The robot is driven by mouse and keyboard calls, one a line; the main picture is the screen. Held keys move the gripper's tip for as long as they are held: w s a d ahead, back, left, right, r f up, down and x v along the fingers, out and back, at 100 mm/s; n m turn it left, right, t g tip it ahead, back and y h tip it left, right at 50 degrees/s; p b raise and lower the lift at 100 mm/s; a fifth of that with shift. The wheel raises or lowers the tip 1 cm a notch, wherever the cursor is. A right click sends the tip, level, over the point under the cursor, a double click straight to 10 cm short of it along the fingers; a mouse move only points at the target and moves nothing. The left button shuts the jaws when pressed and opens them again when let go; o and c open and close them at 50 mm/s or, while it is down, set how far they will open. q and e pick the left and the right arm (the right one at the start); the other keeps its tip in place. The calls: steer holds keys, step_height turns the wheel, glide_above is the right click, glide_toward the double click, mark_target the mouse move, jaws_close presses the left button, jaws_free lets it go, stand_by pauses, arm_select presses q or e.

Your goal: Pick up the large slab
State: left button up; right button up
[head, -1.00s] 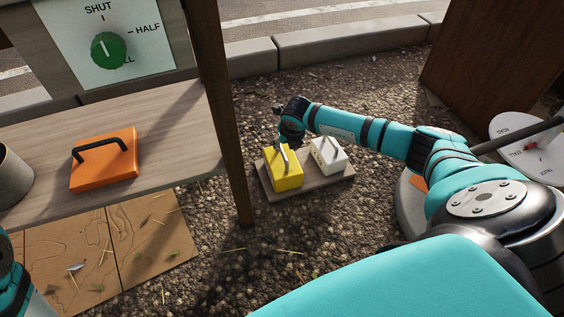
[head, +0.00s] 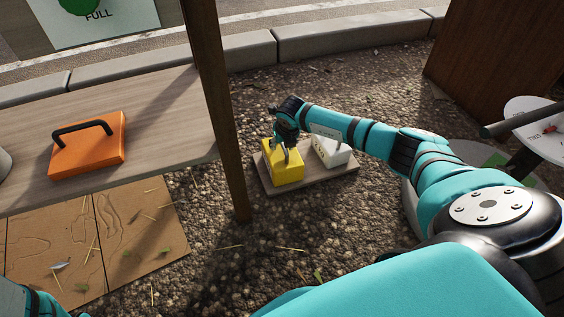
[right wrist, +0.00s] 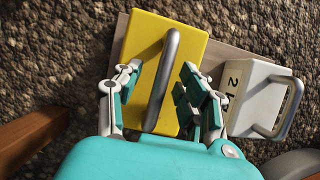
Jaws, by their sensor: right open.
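No block is labelled as the large slab. A yellow block (head: 284,177) with a grey bar handle stands on a low board on the gravel; it fills the middle of the right wrist view (right wrist: 148,42). My right gripper (head: 286,140) is over it, pointing down. In the right wrist view its open fingers (right wrist: 158,82) lie on either side of the handle, with space between. A white block (head: 333,152) with a handle stands just right of the yellow one; a "2" shows on it in the right wrist view (right wrist: 253,90). My left gripper is out of view.
The board (head: 318,185) carries both blocks. A wooden post (head: 228,150) stands close left of it. An orange block (head: 88,157) with a black handle sits on a wooden shelf (head: 165,130) at left. A white round dial (head: 540,118) is at right.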

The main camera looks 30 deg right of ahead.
jaws_close()
stand_by(0.3)
steer(key=shift+w+r, duration=0.3)
steer(key=shift+r, duration=0.2)
steer(key=shift+f, duration=0.15)
